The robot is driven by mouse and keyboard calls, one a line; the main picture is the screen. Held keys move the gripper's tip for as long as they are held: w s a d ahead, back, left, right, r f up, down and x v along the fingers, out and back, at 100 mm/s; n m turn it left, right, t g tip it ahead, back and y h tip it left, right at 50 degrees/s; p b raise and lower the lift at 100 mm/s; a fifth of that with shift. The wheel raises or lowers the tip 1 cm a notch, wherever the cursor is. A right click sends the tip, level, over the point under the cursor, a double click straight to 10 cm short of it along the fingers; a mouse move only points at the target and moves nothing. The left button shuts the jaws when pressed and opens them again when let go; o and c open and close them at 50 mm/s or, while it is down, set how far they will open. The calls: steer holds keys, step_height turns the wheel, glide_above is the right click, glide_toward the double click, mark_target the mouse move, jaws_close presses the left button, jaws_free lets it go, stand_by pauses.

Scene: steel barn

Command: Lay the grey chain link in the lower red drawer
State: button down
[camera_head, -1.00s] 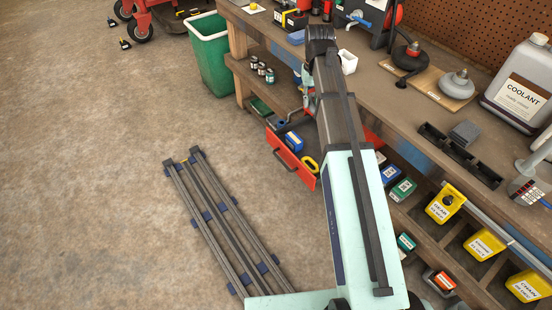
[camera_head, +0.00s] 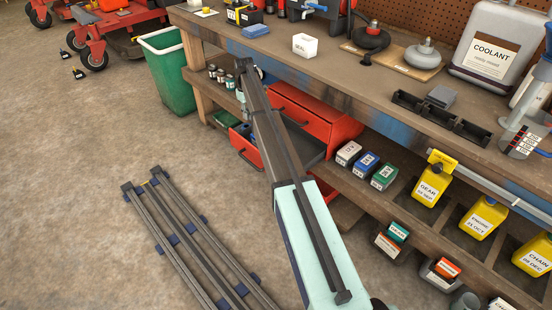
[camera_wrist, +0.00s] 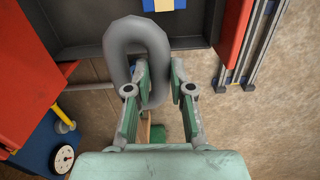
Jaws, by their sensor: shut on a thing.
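The grey chain link (camera_wrist: 122,38) is a thick oval ring. In the wrist view my gripper (camera_wrist: 160,78) is shut on one side of it, with green fingers on both sides. The link's far end overlaps the dark inside of an open drawer (camera_wrist: 77,22) from above; I cannot tell its height. A red drawer front (camera_wrist: 233,35) is on the right. In the head view the pulled-out lower red drawer (camera_head: 246,150) sits under the bench, partly behind my arm.
A blue, white and yellow item (camera_wrist: 164,4) lies in the drawer. The red drawer cabinet (camera_head: 316,106) stands on the shelf, with small boxes (camera_head: 366,164) to its right. A green bin (camera_head: 168,70) and dark rails (camera_head: 185,240) flank clear floor.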

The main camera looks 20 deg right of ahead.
steer(key=shift+n, duration=0.3)
steer(key=s+d+f+b, duration=0.1)
steer(key=s+d, duration=0.2)
steer(key=s, duration=0.1)
steer(key=s+d+f+b, duration=0.1)
steer(key=s+d, duration=0.2)
steer(key=s, duration=0.1)
steer(key=s+d+f+b, duration=0.1)
steer(key=s+d+f, duration=0.1)
steer(key=s+d, duration=0.2)
steer(key=shift+s, duration=0.6)
steer(key=shift+w+f+b, duration=0.1)
steer(key=shift+f+b, duration=0.65)
steer(key=shift+f, duration=2.4)
steer(key=shift+f, duration=0.1)
steer(key=c, duration=1)
jaws_free()
steer(key=shift+r+p, duration=0.5)
steer(key=shift+r, duration=2.3)
